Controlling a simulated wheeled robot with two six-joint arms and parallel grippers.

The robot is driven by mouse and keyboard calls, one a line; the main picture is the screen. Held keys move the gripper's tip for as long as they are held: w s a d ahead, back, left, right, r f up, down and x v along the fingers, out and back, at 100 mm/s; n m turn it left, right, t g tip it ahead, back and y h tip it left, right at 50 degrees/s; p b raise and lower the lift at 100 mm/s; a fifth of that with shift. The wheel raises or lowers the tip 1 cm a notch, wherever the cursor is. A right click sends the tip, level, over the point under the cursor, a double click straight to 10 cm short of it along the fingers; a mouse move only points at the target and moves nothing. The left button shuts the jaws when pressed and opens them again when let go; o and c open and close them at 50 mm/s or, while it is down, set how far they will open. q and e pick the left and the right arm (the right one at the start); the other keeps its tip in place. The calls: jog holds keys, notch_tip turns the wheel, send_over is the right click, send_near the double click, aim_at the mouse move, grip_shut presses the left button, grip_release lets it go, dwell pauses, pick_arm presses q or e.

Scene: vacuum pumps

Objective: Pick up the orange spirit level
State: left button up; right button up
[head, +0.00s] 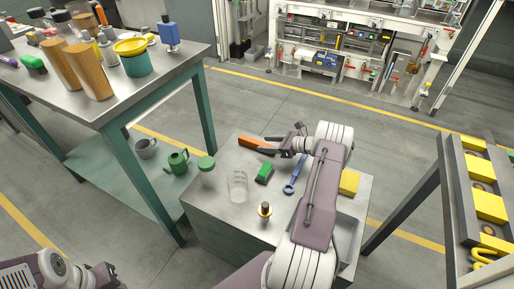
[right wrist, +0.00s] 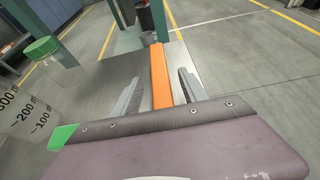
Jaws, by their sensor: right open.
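The orange spirit level (head: 248,141) lies near the far edge of the low metal table (head: 213,190). My right gripper (head: 263,146) reaches over from the right, its fingers pointing left at the level. In the right wrist view the orange spirit level (right wrist: 160,75) runs lengthwise between the two spread fingers of my right gripper (right wrist: 157,92). Gaps show on both sides of it, so the gripper is open and not clamped on it. My left gripper (head: 106,276) is partly visible at the lower left of the head view, away from the level; its jaws are unclear.
On the low table stand a green block (head: 264,173), a clear beaker (head: 238,186), a green-lidded jar (head: 206,165), a blue wrench (head: 295,176) and a yellow block (head: 349,182). A taller workbench (head: 110,108) stands at left. A yellow-filled rack (head: 447,190) stands at right.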

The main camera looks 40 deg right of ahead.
aim_at(261, 143)
jog(key=x, duration=0.3)
jog(key=shift+w+f+b, duration=0.1)
jog(key=shift+w+b, duration=0.05)
jog(key=shift+b, duration=0.2)
grip_shut()
